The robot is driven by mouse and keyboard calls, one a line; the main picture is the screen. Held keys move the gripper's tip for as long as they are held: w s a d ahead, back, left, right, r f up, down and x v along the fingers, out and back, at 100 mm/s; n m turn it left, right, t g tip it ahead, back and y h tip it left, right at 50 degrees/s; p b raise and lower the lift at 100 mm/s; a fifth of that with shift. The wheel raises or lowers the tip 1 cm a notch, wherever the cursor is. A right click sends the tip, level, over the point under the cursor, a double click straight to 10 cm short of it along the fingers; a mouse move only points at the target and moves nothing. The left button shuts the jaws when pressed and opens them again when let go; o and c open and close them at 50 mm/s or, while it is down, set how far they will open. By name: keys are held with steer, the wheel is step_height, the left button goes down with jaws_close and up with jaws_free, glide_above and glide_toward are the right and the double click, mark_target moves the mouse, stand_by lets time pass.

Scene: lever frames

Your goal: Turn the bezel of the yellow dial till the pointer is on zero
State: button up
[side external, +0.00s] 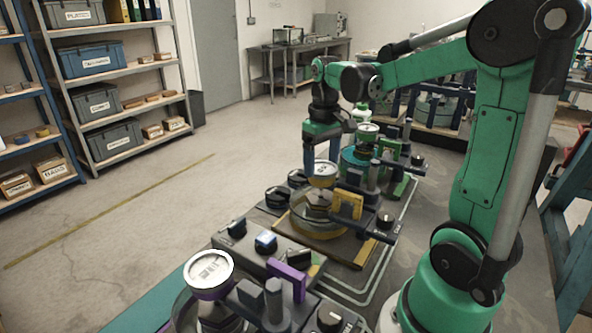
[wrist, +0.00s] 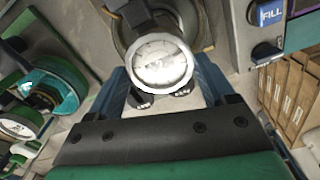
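The yellow dial (side external: 322,181) stands on the middle lever frame in the side view, with a pale face and a yellow bezel. My gripper (side external: 319,156) is pointing down right at it. In the wrist view the round pale dial face (wrist: 160,62) sits between the two blue fingers of my gripper (wrist: 162,72), one on each side. The fingers are apart; I cannot tell whether they touch the bezel. The face's marks are faint, and I cannot read where the pointer stands against zero. My gripper partly hides the dial in the side view.
A purple-rimmed dial (side external: 209,272) stands in front, and a green dial (side external: 368,129) behind. A yellow block (side external: 347,204) and dark knobs (side external: 277,197) are close beside the yellow dial. The wrist view shows a FILL button (wrist: 270,15) at the upper right. Open floor lies left.

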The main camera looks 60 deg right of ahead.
steer(key=c, duration=0.3)
steer(key=shift+m, duration=0.3)
steer(key=m, duration=1)
steer(key=shift+s+m, duration=0.1)
steer(key=shift+m, duration=1.7)
